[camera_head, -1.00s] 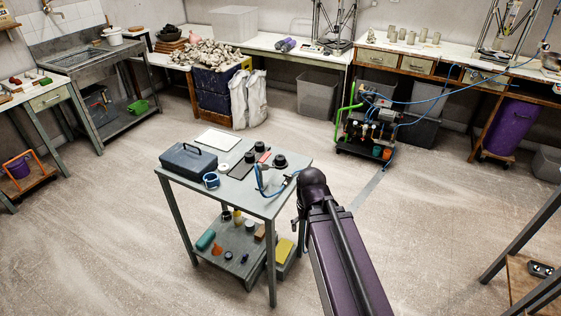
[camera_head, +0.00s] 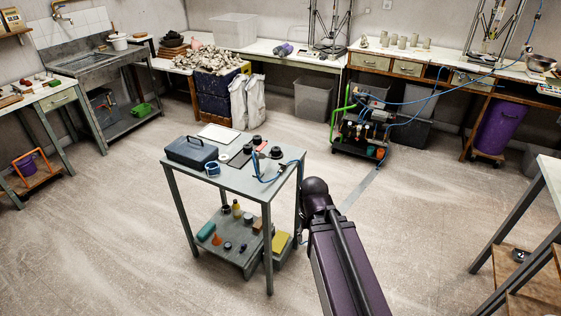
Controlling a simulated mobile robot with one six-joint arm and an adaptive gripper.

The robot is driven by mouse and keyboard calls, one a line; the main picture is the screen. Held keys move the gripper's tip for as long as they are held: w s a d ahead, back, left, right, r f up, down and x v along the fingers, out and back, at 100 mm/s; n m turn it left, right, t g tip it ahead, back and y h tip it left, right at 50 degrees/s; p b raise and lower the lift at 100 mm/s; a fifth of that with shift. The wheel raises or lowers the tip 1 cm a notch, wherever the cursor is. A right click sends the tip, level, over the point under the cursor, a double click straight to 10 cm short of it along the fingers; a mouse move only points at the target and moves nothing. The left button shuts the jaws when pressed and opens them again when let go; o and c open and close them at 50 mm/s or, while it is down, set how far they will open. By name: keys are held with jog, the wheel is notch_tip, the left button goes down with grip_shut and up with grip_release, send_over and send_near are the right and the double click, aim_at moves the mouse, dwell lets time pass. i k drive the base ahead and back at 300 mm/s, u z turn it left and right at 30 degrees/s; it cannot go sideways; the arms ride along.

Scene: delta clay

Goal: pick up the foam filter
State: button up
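I cannot single out the foam filter for certain. On the top of the grey two-level cart (camera_head: 232,181) lie a dark flat slab (camera_head: 240,158), several small black round pieces (camera_head: 276,152) and a reddish flat piece (camera_head: 268,146). A yellow block (camera_head: 280,242) sits on its lower shelf, partly behind a leg. My dark purple arm reaches up from the bottom, right of the cart. My gripper (camera_head: 302,236) is mostly hidden behind the arm's end, close to the cart's right side. Its fingers cannot be made out.
The cart top also holds a blue toolbox (camera_head: 192,151), a blue tape roll (camera_head: 212,168), a white sheet (camera_head: 218,133) and a blue hose (camera_head: 262,178). A pump unit (camera_head: 362,127) stands on the floor behind. A table (camera_head: 548,172) stands at right. Floor around the cart is open.

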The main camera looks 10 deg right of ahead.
aim_at(275, 151)
jog(key=k, duration=0.85)
jog(key=u, duration=0.35)
jog(key=i, duration=0.4)
jog(key=u, duration=0.65)
jog(key=i, duration=1.7)
jog(key=z, duration=0.5)
